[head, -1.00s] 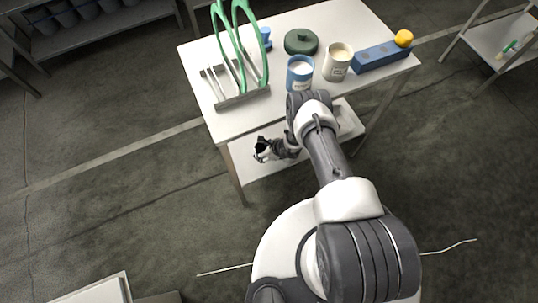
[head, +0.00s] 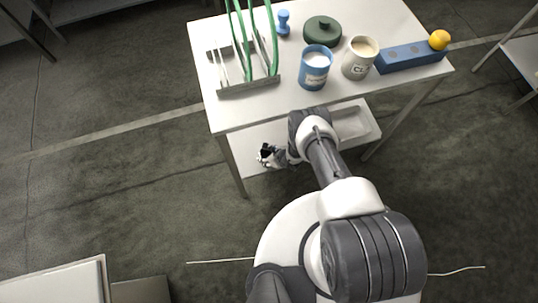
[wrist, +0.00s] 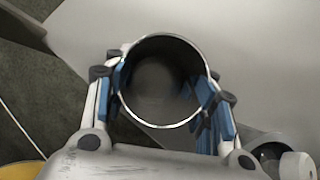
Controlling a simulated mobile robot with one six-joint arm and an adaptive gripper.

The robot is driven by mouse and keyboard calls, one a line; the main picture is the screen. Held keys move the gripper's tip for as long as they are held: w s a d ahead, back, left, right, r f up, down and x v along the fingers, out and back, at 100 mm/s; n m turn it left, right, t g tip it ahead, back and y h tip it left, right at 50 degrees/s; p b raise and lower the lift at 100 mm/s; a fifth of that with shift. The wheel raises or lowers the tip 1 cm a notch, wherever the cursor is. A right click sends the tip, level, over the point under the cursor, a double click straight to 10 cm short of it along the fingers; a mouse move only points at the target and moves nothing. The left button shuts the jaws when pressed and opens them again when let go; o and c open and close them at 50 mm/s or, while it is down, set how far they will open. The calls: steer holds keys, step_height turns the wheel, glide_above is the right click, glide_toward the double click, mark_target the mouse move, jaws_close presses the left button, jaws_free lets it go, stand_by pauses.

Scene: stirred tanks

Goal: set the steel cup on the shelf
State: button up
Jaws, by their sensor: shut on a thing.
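The steel cup (wrist: 160,82) is in my gripper (wrist: 166,90), its round rim facing the wrist camera and its inside dark and empty. The blue finger pads press on it from both sides. In the head view my gripper (head: 270,155) shows small, with the cup's dark mouth (head: 266,152) at its end. It appears in front of the left part of the low shelf (head: 244,146) under the white table. A pale surface lies beyond the cup in the wrist view. I cannot tell whether the cup touches the shelf.
On the tabletop (head: 290,103) stand a green-hooped rack (head: 250,85), a blue cup (head: 314,70), a cream cup (head: 357,62), a dark green lidded pot (head: 322,30) and a blue block (head: 408,57) with a yellow ball (head: 438,40).

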steer(key=shift+f, duration=0.15)
steer(key=o, duration=1.1)
steer(key=shift+c, duration=0.2)
steer(key=p+v, duration=1.1)
steer(key=v, duration=0.1)
steer(key=shift+p, duration=0.3)
